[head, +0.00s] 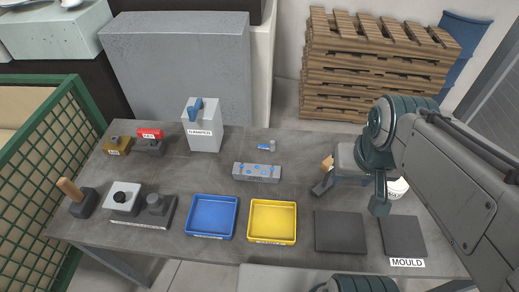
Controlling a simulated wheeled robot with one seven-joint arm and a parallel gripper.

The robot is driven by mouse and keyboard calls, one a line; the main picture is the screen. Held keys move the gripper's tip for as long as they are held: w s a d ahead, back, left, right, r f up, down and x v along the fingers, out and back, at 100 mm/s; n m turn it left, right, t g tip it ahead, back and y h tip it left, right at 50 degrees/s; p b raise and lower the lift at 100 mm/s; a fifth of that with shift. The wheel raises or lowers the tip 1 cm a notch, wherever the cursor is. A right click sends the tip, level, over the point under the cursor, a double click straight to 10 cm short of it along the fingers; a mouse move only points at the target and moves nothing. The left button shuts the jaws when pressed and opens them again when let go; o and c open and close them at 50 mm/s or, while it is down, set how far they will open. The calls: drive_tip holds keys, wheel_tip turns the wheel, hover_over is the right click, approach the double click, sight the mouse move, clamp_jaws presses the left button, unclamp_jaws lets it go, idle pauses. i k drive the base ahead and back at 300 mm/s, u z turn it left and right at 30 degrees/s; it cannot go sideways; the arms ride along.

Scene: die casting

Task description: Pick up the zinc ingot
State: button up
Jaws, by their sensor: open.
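No thing in the head view bears a label that I can read as zinc ingot. A light grey block (256,173) with blue spots lies at the middle of the table; I cannot tell whether it is the ingot. A small grey and blue piece (267,146) lies behind it. My gripper (378,203) hangs over the right part of the table, to the right of both and apart from them. It is open; one finger shows pointing down, and the other is hard to make out. My arm and hand hide part of the table's right side.
A blue tray (212,236) and a yellow tray (272,238) stand in front. Dark plates (340,232) lie front right, one by a MOULD label. A DAMPER box (203,140) stands at the back. A wooden-handled tool (326,165) and a white container (398,188) are near my gripper.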

sight(245, 171)
drive_tip(key=k, duration=1)
drive_tip(key=u, duration=1.6)
drive_tip(key=i, duration=0.95)
drive_tip(key=z, duration=1.05)
